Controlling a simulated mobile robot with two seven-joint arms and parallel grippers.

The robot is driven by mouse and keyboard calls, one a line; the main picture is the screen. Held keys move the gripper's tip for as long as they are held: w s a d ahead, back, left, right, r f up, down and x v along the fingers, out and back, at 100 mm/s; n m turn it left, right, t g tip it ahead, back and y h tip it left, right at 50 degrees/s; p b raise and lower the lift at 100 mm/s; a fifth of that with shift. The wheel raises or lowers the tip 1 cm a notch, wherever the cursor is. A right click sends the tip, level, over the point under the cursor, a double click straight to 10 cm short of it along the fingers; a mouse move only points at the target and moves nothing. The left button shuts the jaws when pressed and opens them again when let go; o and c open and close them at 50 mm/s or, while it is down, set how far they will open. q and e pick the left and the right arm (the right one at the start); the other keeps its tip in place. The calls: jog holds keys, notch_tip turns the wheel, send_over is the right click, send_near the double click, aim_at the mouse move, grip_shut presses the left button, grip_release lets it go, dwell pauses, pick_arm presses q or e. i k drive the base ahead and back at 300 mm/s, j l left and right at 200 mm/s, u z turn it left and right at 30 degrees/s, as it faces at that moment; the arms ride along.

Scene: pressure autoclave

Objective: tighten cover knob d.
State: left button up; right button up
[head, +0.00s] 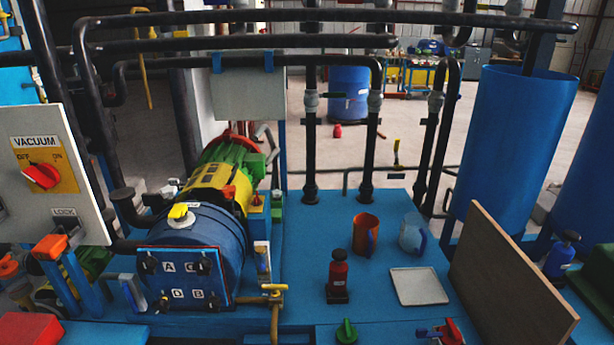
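The blue autoclave drum (205,238) lies on its side on the blue bench, with a square blue cover (184,279) on its near face. The cover has white labels A, C, D and B, with a dark knob near each corner. Cover knob d (163,304) is the dark knob at the lower left, beside the letter D. Knob a (150,263) is above it, knob c (205,263) is at the upper right and knob b (213,303) at the lower right. How tight each knob is cannot be told. Neither gripper is in view.
A grey VACUUM panel (45,175) with a red switch stands left of the drum. A brass valve (273,290) is close right of the cover. A red bottle (338,272), orange mug (365,233), clear jug (411,235), white tray (418,286) and upright brown board (510,275) stand farther right.

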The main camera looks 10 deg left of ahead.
aim_at(160, 306)
jog(key=u, duration=1.4)
